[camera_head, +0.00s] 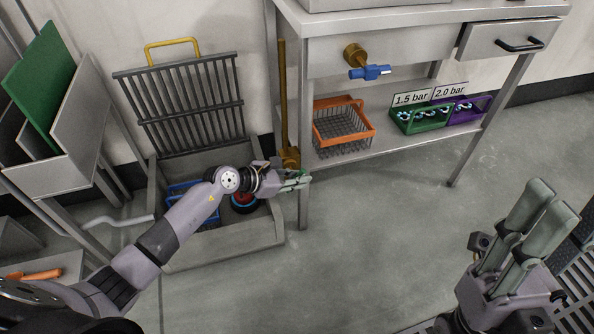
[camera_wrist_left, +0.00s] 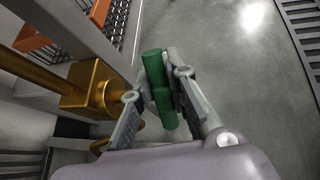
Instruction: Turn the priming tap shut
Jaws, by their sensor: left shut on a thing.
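The tap with the green handle (camera_wrist_left: 158,85) sits on a brass body (camera_wrist_left: 95,90) at the foot of an upright brass pipe (camera_head: 283,95). I cannot read a label that names it as the priming tap. My left gripper (camera_head: 298,180) is shut on the green handle, with a finger on each side in the left wrist view (camera_wrist_left: 170,85). The gripper hides part of the handle in the head view. My right gripper (camera_head: 551,197) hangs at the lower right, away from the tap, with nothing seen in it. Its fingers lie close together, and I cannot tell whether they are shut.
A second tap with a blue handle (camera_head: 370,73) projects from the bench front. The shelf below carries an orange basket (camera_head: 343,128), a green crate (camera_head: 420,124) and a purple crate (camera_head: 467,112). A grey bin (camera_head: 215,243) stands under my left arm. The middle floor is clear.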

